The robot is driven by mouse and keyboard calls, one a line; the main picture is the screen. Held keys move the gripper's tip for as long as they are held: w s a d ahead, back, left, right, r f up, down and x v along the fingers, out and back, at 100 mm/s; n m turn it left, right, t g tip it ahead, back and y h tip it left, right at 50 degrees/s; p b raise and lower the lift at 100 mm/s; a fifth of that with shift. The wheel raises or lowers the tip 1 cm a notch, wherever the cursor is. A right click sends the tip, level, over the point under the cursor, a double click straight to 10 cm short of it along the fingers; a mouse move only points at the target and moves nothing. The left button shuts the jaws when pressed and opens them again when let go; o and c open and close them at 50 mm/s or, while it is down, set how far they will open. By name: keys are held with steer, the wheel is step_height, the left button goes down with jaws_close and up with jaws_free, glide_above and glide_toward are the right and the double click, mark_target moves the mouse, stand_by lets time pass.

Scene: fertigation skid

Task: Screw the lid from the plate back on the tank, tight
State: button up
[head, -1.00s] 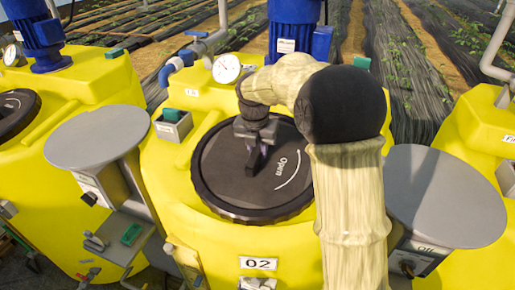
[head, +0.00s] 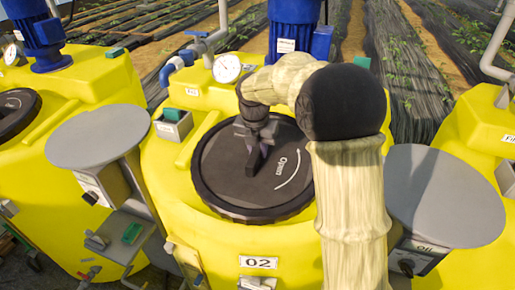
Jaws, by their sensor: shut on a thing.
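The black round lid (head: 228,185) lies over the opening on top of the yellow tank (head: 185,215) labelled 02. It looks level, with the word "Open" and a curved arrow facing up on its right half. My gripper (head: 256,165) points down at the middle of the lid and is shut on its raised grip. My arm covers the lid's right edge. How far the thread is engaged cannot be seen. The round grey plate on the left (head: 98,138) and the one on the right (head: 440,195) are both empty.
A pressure gauge (head: 227,68) and a blue motor (head: 294,25) stand behind the lid. A small grey box (head: 173,126) sits on the tank's left shoulder. Other yellow tanks stand at left (head: 60,200) and right (head: 470,130). Switch boxes hang below both plates.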

steer(key=shift+w+d+f+b, duration=0.15)
steer(key=shift+f+b, duration=0.25)
steer(key=shift+f, duration=0.45)
steer(key=shift+f+p, duration=0.2)
steer(key=shift+p, duration=0.25)
stand_by(1.3)
steer(key=o, duration=1.1)
steer(key=shift+c, duration=0.2)
steer(key=o, duration=0.3)
steer(key=shift+f, duration=0.15)
jaws_close()
